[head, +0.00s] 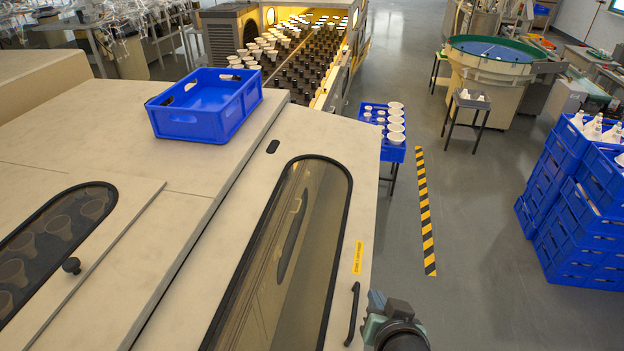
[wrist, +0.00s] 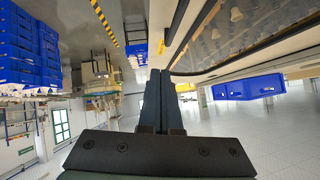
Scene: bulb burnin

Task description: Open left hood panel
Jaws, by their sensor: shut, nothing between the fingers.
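A beige hood panel (head: 362,200) with a long dark-framed window (head: 290,250) slopes down at the centre of the head view. A black bar handle (head: 352,314) sits near its lower right edge, and a yellow label (head: 358,257) is above it. Another beige panel (head: 130,215) at left has a dark window (head: 50,235) and a black knob (head: 71,265). My gripper (wrist: 156,72) is shut and empty in the wrist view, its fingers close together beside the panel edge. A dark bar (wrist: 180,18), apparently the handle, shows beyond the fingertips; contact cannot be told.
A blue crate (head: 205,118) rests on top of the machine. A blue tray of white cups (head: 368,113) stands on a stand behind the panel. Stacked blue crates (head: 580,215) are at right. Grey floor (head: 480,250) with a striped line (head: 424,205) is clear between.

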